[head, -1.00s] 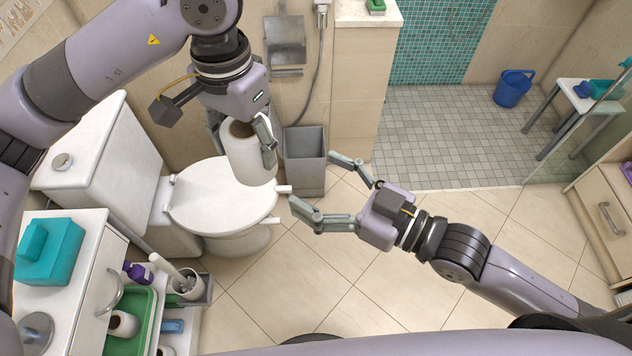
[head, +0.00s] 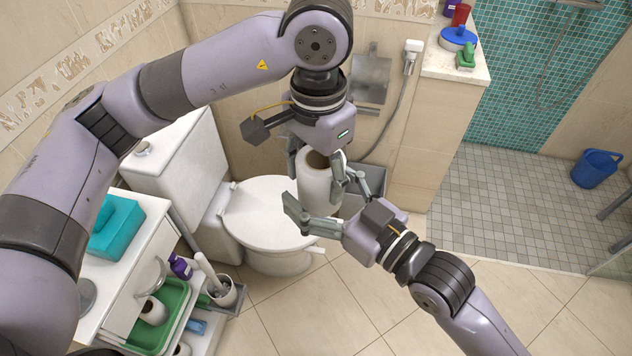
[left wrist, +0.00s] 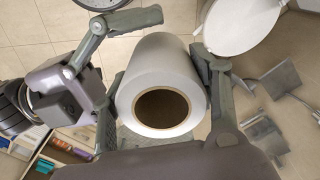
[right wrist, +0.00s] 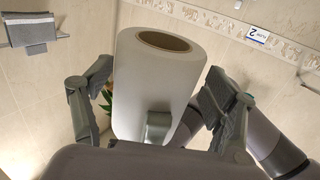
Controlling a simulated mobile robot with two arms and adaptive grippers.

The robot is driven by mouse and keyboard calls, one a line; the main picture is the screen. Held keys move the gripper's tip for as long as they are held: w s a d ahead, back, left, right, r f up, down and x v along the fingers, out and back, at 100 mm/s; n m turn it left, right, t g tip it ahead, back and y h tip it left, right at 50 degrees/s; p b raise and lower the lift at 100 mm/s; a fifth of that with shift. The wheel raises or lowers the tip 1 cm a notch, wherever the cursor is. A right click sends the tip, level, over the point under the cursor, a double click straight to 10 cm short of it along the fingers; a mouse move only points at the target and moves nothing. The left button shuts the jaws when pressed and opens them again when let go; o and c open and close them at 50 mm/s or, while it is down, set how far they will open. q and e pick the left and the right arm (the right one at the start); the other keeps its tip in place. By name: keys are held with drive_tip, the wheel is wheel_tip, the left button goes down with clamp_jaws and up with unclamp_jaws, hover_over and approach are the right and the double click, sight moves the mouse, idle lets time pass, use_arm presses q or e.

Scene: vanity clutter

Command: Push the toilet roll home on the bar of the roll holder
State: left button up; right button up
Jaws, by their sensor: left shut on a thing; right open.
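The white toilet roll (head: 315,185) is held upright in the head view by my left gripper (head: 317,165), above the toilet lid's right side. The left wrist view shows the roll (left wrist: 160,85) between the left fingers, its open core facing that camera. My right gripper (head: 322,203) is open, its fingers around the roll's lower part; I cannot tell whether they touch it. In the right wrist view the roll (right wrist: 155,80) stands between the fingers. The metal roll holder (head: 370,78) is on the wall behind the left gripper, apart from the roll; its bar is not clear.
The toilet (head: 265,215) stands below the arms, with a grey bin (head: 368,190) behind the right gripper. A shower hose hangs beside the holder. A white cabinet (head: 150,210) with a teal box (head: 117,228) is at left. Floor tiles at lower right are clear.

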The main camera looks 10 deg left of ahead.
drive_tip(key=shift+w+a, duration=0.2)
drive_tip(key=shift+a, duration=0.15)
drive_tip(key=shift+c, duration=0.2)
use_arm(q)
drive_tip(key=shift+d, duration=0.1)
use_arm(e)
drive_tip(key=shift+s, duration=0.15)
drive_tip(key=c, duration=1.2)
use_arm(q)
drive_tip(key=o, duration=0.8)
use_arm(e)
drive_tip(key=shift+r, duration=0.1)
use_arm(q)
drive_tip(key=o, duration=0.4)
